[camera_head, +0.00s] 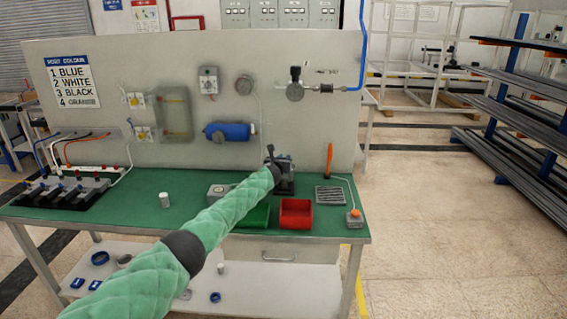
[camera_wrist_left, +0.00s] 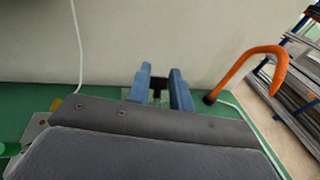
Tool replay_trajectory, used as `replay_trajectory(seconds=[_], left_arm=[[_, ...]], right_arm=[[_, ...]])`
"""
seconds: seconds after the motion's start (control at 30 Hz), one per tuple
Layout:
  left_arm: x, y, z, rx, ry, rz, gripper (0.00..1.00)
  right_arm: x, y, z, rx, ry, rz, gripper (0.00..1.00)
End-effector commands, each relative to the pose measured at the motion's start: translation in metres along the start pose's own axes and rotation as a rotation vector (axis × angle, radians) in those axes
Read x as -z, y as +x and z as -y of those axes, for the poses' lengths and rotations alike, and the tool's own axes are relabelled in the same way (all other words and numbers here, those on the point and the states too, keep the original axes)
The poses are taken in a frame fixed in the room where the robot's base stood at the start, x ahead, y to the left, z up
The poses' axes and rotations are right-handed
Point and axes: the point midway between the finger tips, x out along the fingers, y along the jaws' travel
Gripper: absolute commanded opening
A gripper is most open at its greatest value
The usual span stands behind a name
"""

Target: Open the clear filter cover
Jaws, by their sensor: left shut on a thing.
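A clear, see-through box-shaped cover (camera_head: 174,113) stands on the upright grey panel, left of its middle. My right gripper is in neither view.
A red bin (camera_head: 296,213) and a green tray (camera_head: 254,216) sit at the bench front. An orange hooked thing (camera_head: 330,157) rises right of my gripper; it also shows in the left wrist view (camera_wrist_left: 255,62). A blue cylinder (camera_head: 228,131) is on the panel.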

Motion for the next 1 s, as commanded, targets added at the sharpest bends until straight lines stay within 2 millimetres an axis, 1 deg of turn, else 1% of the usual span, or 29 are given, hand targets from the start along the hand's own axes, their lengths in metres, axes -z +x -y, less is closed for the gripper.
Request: replay_trajectory(seconds=[0.03, 0.3, 0.33, 0.43, 0.77, 0.93, 1.0], left_arm=[[-0.007, 0.001, -0.001, 0.000, 0.001, 0.006, 0.00], [-0.008, 0.001, -0.001, 0.000, 0.000, 0.007, 0.00], [-0.008, 0.001, -0.001, 0.000, 0.001, 0.007, 0.23], [-0.007, 0.001, -0.001, 0.000, 0.001, 0.006, 0.43], [-0.003, 0.000, -0.001, -0.001, 0.000, 0.003, 0.43], [-0.005, -0.007, -0.003, -0.002, 0.002, 0.004, 0.43], [-0.006, -0.013, -0.003, -0.002, 0.002, 0.005, 0.43]], right_arm=[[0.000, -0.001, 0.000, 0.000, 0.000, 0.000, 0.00], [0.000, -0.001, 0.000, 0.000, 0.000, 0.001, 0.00], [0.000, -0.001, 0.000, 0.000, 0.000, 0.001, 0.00], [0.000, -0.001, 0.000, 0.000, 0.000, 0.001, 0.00], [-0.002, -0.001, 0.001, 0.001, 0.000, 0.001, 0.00], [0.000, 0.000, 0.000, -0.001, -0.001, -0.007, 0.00], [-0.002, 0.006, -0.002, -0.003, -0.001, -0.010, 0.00]])
